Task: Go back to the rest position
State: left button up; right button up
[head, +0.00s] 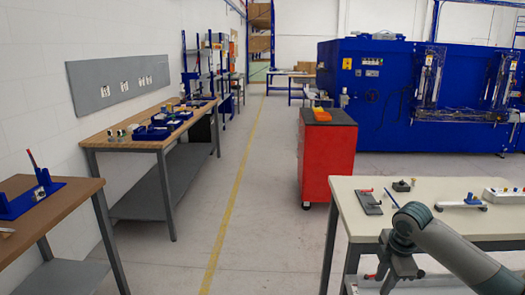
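My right arm comes in from the lower right, over the front edge of the cream-topped table (451,225). Its gripper (396,276) hangs pointing down by the front edge of that table. The fingers are small and partly lost against the parts behind them, so I cannot tell whether they are open or shut. I see nothing clearly held in it. My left arm and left gripper are not in view.
The cream table holds a grey clamp plate (369,203), a small dark block (401,186) and a white part with a blue piece (461,204). A red cabinet (327,160) stands behind. A wooden table (50,207) is at left. The middle aisle is clear.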

jog(key=s+a+f+m+t+y, duration=0.15)
jog(key=s+a+f+m, duration=0.35)
jog(key=s+a+f, duration=1.3)
jog(key=s+d+m+h, duration=0.15)
jog(key=s+m, duration=0.25)
jog(key=s, duration=0.4)
jog(key=s+d+f+m+y, duration=0.1)
jog(key=s+d+m, duration=0.2)
jog(key=s, duration=0.5)
jog(key=s+d+m+h, duration=0.1)
jog(key=s+d+m, duration=0.25)
jog(key=s, duration=0.45)
notch_tip(320, 180, down, 29)
jog(key=a+g, duration=0.1)
jog(key=a, duration=0.1)
jog(key=s+d+f, duration=0.3)
jog(key=s+f, duration=1.3)
jog(key=shift+f+g, duration=0.2)
jog(key=shift+g, duration=0.25)
